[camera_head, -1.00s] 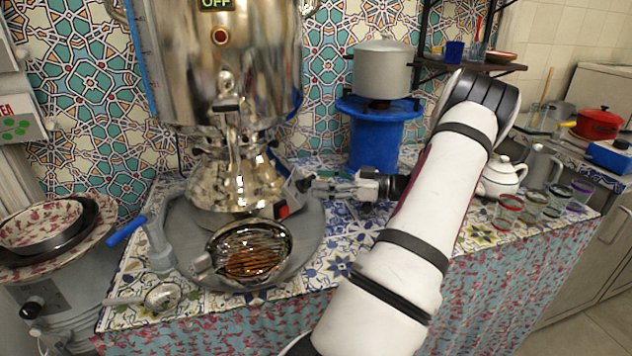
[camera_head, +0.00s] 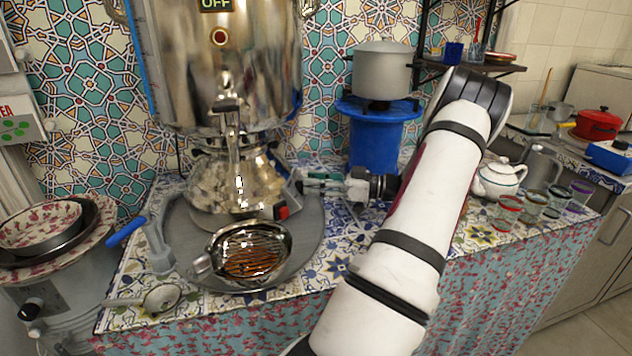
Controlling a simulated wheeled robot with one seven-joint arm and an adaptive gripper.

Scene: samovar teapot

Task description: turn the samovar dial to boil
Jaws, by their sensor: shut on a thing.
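The large shiny metal samovar (camera_head: 275,70) stands at the left of the counter in the head view, with a sign (camera_head: 216,4) reading OFF and a round red light (camera_head: 220,37) below it. Its flared base (camera_head: 222,185) rests on a grey metal tray (camera_head: 315,235). My gripper (camera_head: 301,184) reaches in from the right, roughly level, to the right side of this base. Its fingers are shut on the dial there, which they largely hide; its pointer and marks cannot be read. A small red part (camera_head: 282,212) shows just below the fingertips.
A strainer bowl (camera_head: 250,255) sits in front of the samovar. A grey pot (camera_head: 382,68) stands on a blue stand (camera_head: 374,140) behind my arm. A white teapot (camera_head: 500,178) and several glasses (camera_head: 508,211) stand to the right. Stacked bowls (camera_head: 42,228) are at the left.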

